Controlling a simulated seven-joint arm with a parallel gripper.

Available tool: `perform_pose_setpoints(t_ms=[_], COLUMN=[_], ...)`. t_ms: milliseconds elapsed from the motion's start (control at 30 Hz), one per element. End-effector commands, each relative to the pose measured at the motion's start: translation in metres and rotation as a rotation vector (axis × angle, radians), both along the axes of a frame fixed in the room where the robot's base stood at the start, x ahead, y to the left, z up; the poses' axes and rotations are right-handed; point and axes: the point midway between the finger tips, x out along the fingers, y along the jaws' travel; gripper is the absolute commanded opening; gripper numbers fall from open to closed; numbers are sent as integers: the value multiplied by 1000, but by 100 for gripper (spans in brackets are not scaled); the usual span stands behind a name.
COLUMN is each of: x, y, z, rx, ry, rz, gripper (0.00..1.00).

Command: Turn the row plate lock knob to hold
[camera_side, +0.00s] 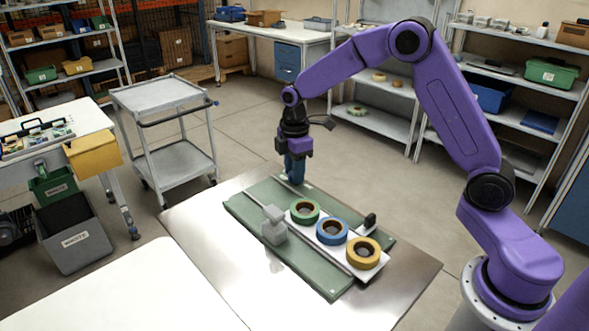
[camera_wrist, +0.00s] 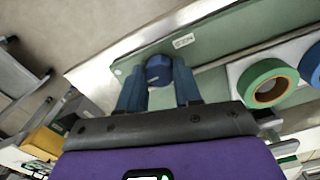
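My gripper (camera_side: 294,172) points down at the far corner of the green base plate (camera_side: 250,212). In the wrist view its two blue fingers (camera_wrist: 158,88) stand apart on either side of a round blue knob (camera_wrist: 158,68). I cannot tell whether they touch it. The knob has a small pale mark on its near side. A small white label (camera_wrist: 184,41) lies beside it, its text too small to read. In the side view the fingers hide the knob. A white row plate (camera_side: 350,267) on the base carries a green reel (camera_side: 294,214), a blue reel (camera_side: 322,230) and a yellow reel (camera_side: 352,248).
A grey block (camera_side: 273,232) sits on a rail left of the reels. A small black upright part (camera_side: 370,221) stands right of them. The metal table (camera_side: 410,270) is bare around the base. A grey cart (camera_side: 160,100) and shelves stand beyond on the floor.

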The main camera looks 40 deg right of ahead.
Motion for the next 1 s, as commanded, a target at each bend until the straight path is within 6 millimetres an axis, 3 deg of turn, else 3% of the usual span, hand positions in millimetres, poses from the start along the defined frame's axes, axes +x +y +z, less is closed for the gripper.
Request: perform_pose_setpoints(t_ms=[467, 1000], x=[0, 0], y=[1, 1], z=[1, 1], rx=[0, 1], ry=[0, 1], rz=[-93, -565], gripper=[3, 3])
